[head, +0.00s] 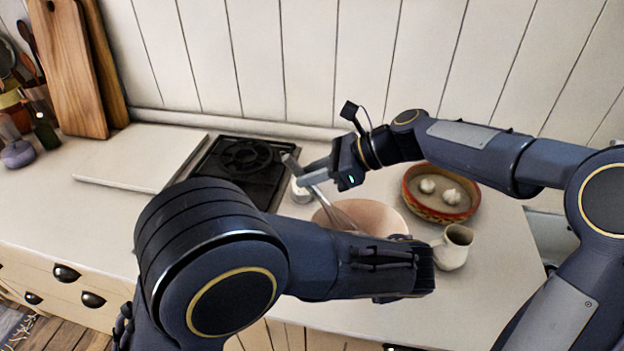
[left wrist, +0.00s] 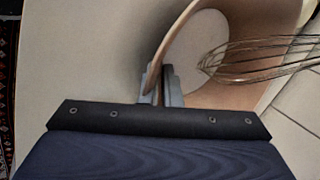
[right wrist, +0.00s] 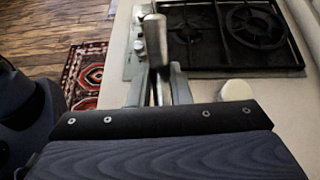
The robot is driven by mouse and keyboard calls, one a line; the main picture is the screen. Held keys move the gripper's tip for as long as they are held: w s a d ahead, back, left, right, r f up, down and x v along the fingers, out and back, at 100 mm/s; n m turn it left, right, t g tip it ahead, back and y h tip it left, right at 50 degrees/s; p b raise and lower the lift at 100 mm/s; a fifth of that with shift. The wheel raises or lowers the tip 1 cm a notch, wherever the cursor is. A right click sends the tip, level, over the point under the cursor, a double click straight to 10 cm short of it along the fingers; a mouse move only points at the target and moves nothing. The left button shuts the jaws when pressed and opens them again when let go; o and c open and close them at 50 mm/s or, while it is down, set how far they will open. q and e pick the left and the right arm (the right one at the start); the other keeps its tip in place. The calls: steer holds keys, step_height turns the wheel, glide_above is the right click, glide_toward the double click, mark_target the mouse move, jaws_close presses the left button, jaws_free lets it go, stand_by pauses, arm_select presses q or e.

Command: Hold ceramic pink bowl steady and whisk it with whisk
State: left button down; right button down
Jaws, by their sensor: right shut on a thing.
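The ceramic pink bowl (head: 375,217) stands on the counter, its near side hidden by my left arm in the head view. In the left wrist view my left gripper (left wrist: 160,85) has its fingers on either side of the bowl's rim (left wrist: 176,32), seemingly closed on it. My right gripper (head: 316,174) is shut on the handle of the whisk (head: 291,163). The handle also stands between the fingers in the right wrist view (right wrist: 155,40). The whisk is tilted, and its wire loops (left wrist: 260,55) reach into the bowl. My left fingertips are hidden in the head view.
A black gas hob (head: 245,160) lies behind left, with a small white jar (head: 300,192) beside it. A cream jug (head: 453,247) stands close right of the bowl. A patterned dish (head: 438,210) with garlic bulbs is behind right. The counter at left is mostly clear.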

step_height(320, 180, up, 14)
steer(key=s, duration=0.1)
steer(key=shift+s+a+f, duration=0.25)
steer(key=shift+a, duration=0.05)
stand_by(0.6)
arm_select(q)
steer(key=c, duration=1.6)
jaws_free()
steer(key=shift+o, duration=0.2)
